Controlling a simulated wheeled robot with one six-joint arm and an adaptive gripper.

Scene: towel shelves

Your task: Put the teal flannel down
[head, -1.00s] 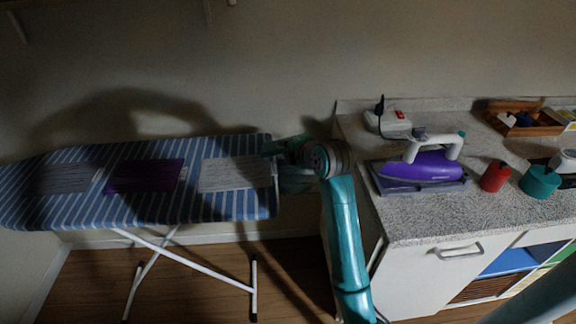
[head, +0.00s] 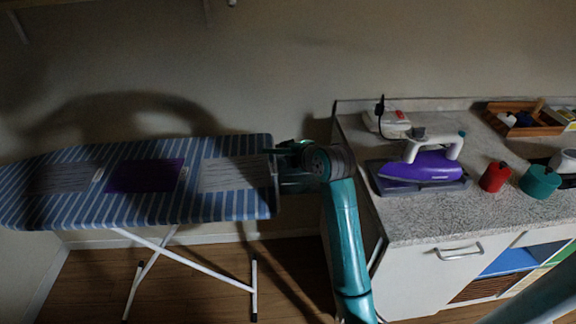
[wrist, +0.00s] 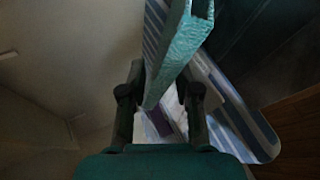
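The teal flannel (wrist: 178,55) looks like a folded, flat slab seen edge-on in the wrist view. It sits between the two fingers of my gripper (wrist: 158,98), which is shut on it. In the head view, my gripper (head: 284,152) is at the right end of the ironing board (head: 235,207), and a green edge of the flannel (head: 286,147) shows at its tip. The flannel seems held above the board; the exact gap cannot be told.
On the blue-striped board lie a grey patch (head: 65,178), a purple one (head: 145,176) and a pale one (head: 232,173). The speckled counter (head: 420,210) to the right holds a purple iron (head: 425,168), a red container (head: 495,177) and a teal container (head: 540,182).

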